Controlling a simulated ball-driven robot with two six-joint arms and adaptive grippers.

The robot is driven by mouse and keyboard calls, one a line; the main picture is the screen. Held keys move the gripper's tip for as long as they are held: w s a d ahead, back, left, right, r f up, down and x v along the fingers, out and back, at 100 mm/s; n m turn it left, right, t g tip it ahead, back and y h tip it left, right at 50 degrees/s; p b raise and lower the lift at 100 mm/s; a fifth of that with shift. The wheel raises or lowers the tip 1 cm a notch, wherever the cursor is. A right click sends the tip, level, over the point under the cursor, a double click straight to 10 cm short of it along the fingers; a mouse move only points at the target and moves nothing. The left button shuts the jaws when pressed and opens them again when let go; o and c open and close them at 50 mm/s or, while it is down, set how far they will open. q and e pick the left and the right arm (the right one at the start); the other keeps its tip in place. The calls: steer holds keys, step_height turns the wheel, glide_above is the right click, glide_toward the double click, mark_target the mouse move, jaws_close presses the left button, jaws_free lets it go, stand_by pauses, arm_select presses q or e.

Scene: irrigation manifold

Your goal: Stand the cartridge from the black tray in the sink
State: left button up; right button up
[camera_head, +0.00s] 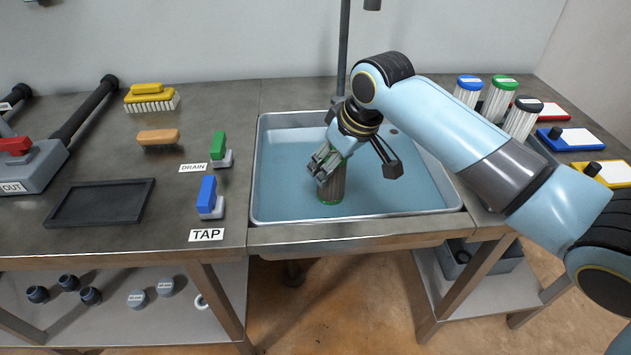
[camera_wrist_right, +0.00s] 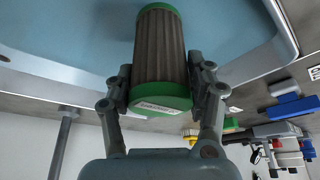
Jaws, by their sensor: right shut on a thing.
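A cartridge with brownish pleats and green end caps (camera_head: 331,188) is in the sink (camera_head: 275,215), upright or nearly so. My right gripper (camera_head: 325,165) is shut on it near its upper end. In the right wrist view the cartridge (camera_wrist_right: 160,50) sits between both fingers (camera_wrist_right: 163,95), and a white label shows on the near green cap. I cannot tell whether its lower cap touches the sink floor. The black tray (camera_head: 62,214) on the left of the bench is empty. My left gripper is not in view.
The blue TAP lever (camera_head: 207,193) and green DRAIN lever (camera_head: 218,146) stand left of the sink. Brushes (camera_head: 151,98) lie behind them. Cartridges with blue, green and black caps (camera_head: 502,92) stand at the right. The sink around the held cartridge is clear.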

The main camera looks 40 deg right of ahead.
steer(key=w+f, duration=0.1)
steer(key=f, duration=0.1)
steer(key=w+a+f+b, duration=0.1)
steer(key=f, duration=0.1)
steer(key=w+a+f, duration=0.1)
steer(key=f, duration=0.1)
steer(key=shift+w+a+f, duration=0.2)
steer(key=shift+a+f, duration=0.05)
steer(key=shift+f, duration=0.1)
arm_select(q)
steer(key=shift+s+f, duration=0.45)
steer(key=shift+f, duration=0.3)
arm_select(e)
steer(key=shift+r, duration=0.1)
steer(key=o, duration=1.3)
steer(key=shift+c, duration=0.2)
